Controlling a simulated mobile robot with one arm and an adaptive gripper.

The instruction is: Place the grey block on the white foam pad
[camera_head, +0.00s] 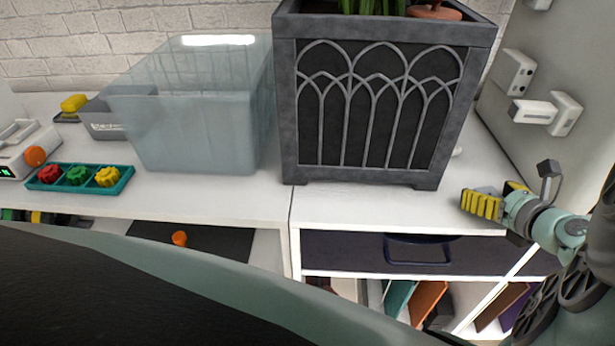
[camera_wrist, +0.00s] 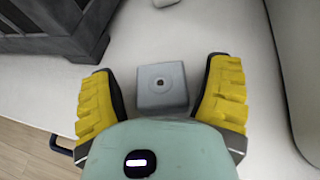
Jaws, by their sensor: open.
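The grey block (camera_wrist: 162,86) is a small square piece with a round mark on top. In the wrist view it lies on the white worktop, between and just ahead of the two yellow-padded fingers of my gripper (camera_wrist: 163,92). The fingers are spread, with a gap on each side of the block. In the head view my gripper (camera_head: 498,199) is at the right, low over the worktop's front edge; I cannot make out the block there. I cannot identify the white foam pad for certain. A small pale piece (camera_wrist: 166,3) is cut off at the wrist view's top edge.
A large grey planter (camera_head: 378,105) stands left of my gripper, and a panel with white blocks (camera_head: 533,111) rises at the right. A translucent bin (camera_head: 200,120), a teal tray (camera_head: 52,186) and a white device (camera_head: 20,150) stand further left. Open shelves lie below.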

